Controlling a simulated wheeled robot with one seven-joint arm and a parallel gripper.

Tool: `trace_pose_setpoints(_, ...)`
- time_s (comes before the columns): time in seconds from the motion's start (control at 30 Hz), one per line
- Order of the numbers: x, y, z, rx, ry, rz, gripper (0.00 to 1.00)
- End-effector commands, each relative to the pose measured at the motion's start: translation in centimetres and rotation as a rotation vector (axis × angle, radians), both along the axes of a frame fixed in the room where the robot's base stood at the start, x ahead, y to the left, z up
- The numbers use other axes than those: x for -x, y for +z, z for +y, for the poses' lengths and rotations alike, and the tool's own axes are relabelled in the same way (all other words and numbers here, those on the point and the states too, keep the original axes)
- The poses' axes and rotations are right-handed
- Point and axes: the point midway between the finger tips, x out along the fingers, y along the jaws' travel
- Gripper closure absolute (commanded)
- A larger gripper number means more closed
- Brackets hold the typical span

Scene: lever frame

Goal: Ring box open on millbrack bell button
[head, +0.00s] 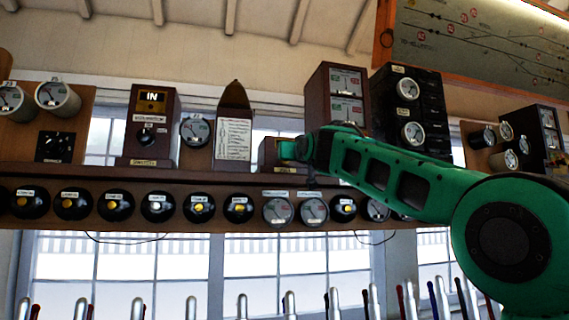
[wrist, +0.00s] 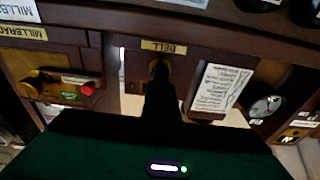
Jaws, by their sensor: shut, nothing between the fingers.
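A small dark wooden box with a yellow label reading BELL (wrist: 172,46) is in the middle of the wrist view, which looks upside down. A round brass button (wrist: 159,64) on its face is mostly hidden behind the tip of my gripper (wrist: 160,78). My gripper is shut and empty, its tip lined up with the button; whether it touches I cannot tell. In the head view a small wooden box (head: 267,153) stands on the shelf, partly behind my gripper (head: 287,151). A MILLBRACK label (wrist: 24,31) is on the box to the left in the wrist view.
That left box carries a brass knob (wrist: 38,82) and a red knob (wrist: 88,89). A white notice (wrist: 220,87) is right of the bell box. The shelf (head: 80,175) bears taller instruments, including a dark dial stack (head: 425,110). Several levers (head: 242,305) stand below.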

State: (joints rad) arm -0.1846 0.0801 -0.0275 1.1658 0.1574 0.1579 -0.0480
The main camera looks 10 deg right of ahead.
Motion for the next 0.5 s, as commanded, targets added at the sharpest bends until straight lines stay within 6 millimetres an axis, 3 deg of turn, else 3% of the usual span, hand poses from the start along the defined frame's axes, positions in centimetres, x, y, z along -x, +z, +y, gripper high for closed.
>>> trace_pose_setpoints(0.27, -1.03, -0.06, -0.01, 0.000, 0.000, 0.001, 1.00)
trace_pose_setpoints(0.5, -0.68, -0.05, -0.01, 0.000, 0.000, 0.001, 1.00)
